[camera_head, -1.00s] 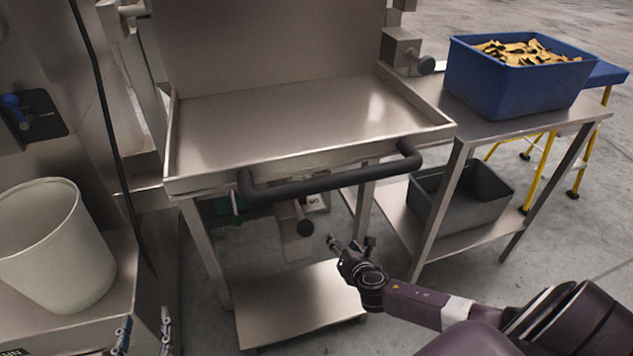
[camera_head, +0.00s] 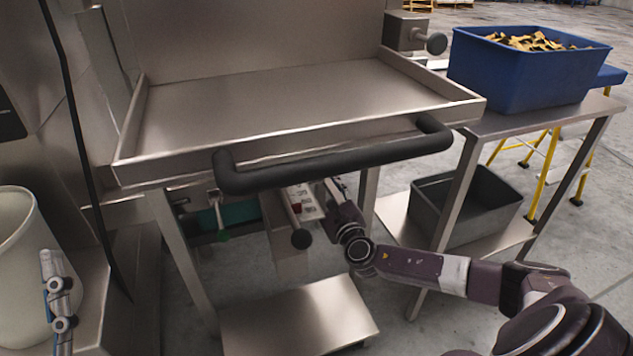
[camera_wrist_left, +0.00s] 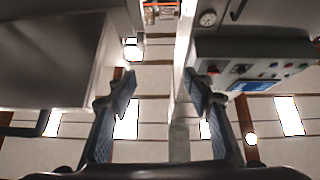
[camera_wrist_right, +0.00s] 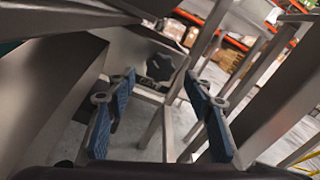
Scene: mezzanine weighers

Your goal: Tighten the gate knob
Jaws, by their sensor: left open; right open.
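A dark star-shaped knob (camera_wrist_right: 160,67) shows on a metal plate in the right wrist view, just beyond and between the fingertips. My right gripper (camera_wrist_right: 159,86) is open, its blue pads apart, with nothing between them. In the head view it reaches under the black bar handle (camera_head: 340,165), and its fingers are mostly hidden. A dark round knob (camera_head: 301,239) on a bar hangs below the tray, left of that wrist. I cannot tell whether it is the same knob. My left gripper (camera_wrist_left: 160,82) is open and empty; part of it (camera_head: 58,300) shows at the lower left.
The steel tray (camera_head: 290,100) stands above my right gripper. A side table holds a blue bin (camera_head: 520,80); a grey bin (camera_head: 465,205) sits below. A white bucket (camera_head: 15,270) stands left. A lower shelf (camera_head: 300,320) is bare.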

